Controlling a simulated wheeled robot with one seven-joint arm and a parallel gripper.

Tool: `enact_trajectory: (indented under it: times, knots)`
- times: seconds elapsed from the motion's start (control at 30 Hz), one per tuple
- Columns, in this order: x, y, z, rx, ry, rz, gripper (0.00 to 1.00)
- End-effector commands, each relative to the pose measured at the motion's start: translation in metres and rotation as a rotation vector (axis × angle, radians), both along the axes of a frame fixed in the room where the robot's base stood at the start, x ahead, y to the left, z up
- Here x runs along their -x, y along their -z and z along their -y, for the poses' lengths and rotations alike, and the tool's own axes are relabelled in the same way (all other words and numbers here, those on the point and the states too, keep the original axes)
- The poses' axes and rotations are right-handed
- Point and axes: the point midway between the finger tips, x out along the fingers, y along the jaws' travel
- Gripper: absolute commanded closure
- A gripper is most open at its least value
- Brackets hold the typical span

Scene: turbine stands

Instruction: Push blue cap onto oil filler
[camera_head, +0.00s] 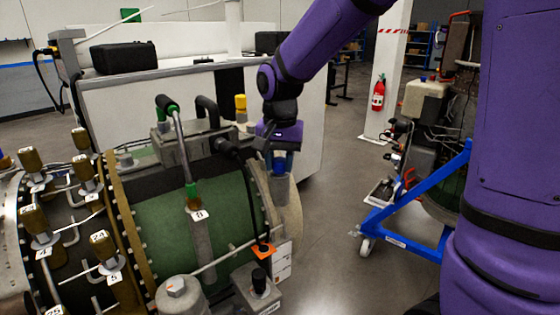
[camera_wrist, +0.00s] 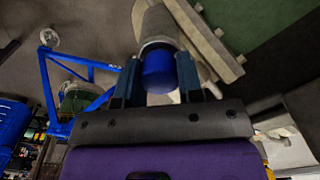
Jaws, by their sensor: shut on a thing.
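The blue cap (camera_wrist: 159,72) sits between the two fingers of my gripper (camera_wrist: 158,78) in the wrist view, and the gripper is shut on it. The pale grey oil filler (camera_wrist: 158,24) lies just beyond the cap in line with it. The cap appears to meet the filler's end, but I cannot tell how far it is seated. In the head view my gripper (camera_head: 279,160) points down at the right side of the green turbine casing (camera_head: 150,225). The blue cap (camera_head: 279,168) shows low between the fingers there, and the filler below it is hard to make out.
A blue wheeled stand (camera_head: 410,215) is to the right, with open floor (camera_head: 335,200) between. A fire extinguisher (camera_head: 378,93) hangs on a pillar.

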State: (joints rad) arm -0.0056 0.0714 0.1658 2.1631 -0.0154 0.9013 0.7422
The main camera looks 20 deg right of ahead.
Motion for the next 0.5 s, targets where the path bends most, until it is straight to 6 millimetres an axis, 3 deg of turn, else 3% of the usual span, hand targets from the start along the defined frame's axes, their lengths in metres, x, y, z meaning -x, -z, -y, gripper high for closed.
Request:
enact_trajectory:
  times: [0.47,0.5]
  knots:
    - [0.0034,0.0101,0.0003,0.001,-0.001,-0.017,1.0]
    - [0.0034,0.0102,0.0003,0.001,-0.001,-0.017,0.64]
